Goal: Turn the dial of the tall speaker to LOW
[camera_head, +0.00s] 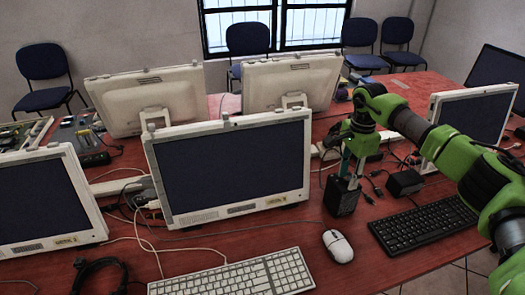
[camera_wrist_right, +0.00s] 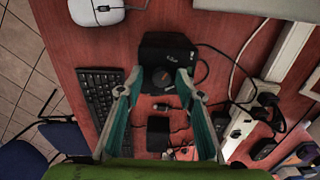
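The tall speaker (camera_head: 342,198) is a black box standing on the red table, right of the middle monitor. In the right wrist view the speaker (camera_wrist_right: 160,45) shows a round dark dial (camera_wrist_right: 162,78) with an orange mark; its lettering is too small to read. My right gripper (camera_head: 350,176) is over the speaker, pointing down. In the wrist view its teal fingers (camera_wrist_right: 160,80) are apart, one on each side of the dial. I cannot tell whether they touch it. My left gripper is not in view.
A shorter black box (camera_head: 405,182) stands right of the speaker, among cables and plugs (camera_head: 375,185). A white mouse (camera_head: 338,246) and a black keyboard (camera_head: 424,226) lie in front. The middle monitor (camera_head: 232,168) is close on the left.

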